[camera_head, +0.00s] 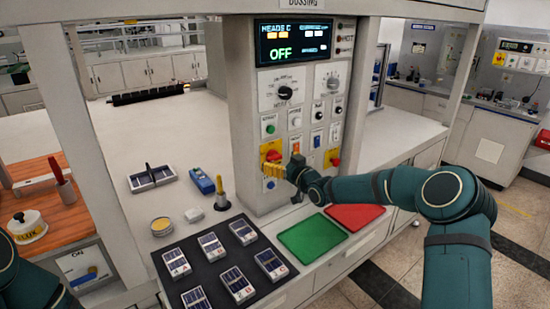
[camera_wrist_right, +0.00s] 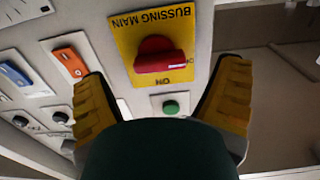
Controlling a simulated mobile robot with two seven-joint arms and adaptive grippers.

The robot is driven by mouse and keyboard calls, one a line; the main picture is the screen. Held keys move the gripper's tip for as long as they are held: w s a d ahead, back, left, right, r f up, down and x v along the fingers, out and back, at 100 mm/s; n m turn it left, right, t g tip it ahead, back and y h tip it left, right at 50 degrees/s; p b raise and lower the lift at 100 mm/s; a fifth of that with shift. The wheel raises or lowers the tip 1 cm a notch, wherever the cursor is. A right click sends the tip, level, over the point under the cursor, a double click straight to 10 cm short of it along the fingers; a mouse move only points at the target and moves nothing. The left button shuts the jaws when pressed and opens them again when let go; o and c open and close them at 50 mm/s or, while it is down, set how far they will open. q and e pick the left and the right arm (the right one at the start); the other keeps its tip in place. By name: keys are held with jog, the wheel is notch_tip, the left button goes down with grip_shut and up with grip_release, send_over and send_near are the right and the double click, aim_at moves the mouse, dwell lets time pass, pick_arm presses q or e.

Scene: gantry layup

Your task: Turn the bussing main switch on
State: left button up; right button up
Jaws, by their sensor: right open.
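The bussing main switch (camera_head: 272,152) is a red knob on a yellow plate, low on the left of the grey panel. In the right wrist view the red knob (camera_wrist_right: 160,57) lies crosswise on a plate lettered BUSSING MAIN, seen upside down. Its white mark points right, toward partly hidden lettering; ON stands below the knob. My right gripper (camera_head: 278,174) is at the panel, just below the switch plate. Its yellow fingers are open on either side of the knob, apart from it. The left gripper is out of view; only part of my left arm shows at lower left.
The panel display (camera_head: 292,42) reads OFF. A green button (camera_wrist_right: 170,107) and an orange rocker (camera_wrist_right: 70,62) are near the switch. A green tray (camera_head: 312,240) and a red tray (camera_head: 355,216) lie below. A black mat (camera_head: 215,265) holds several cells.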

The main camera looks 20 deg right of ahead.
jog(key=shift+x, duration=1.4)
jog(key=c, duration=1.2)
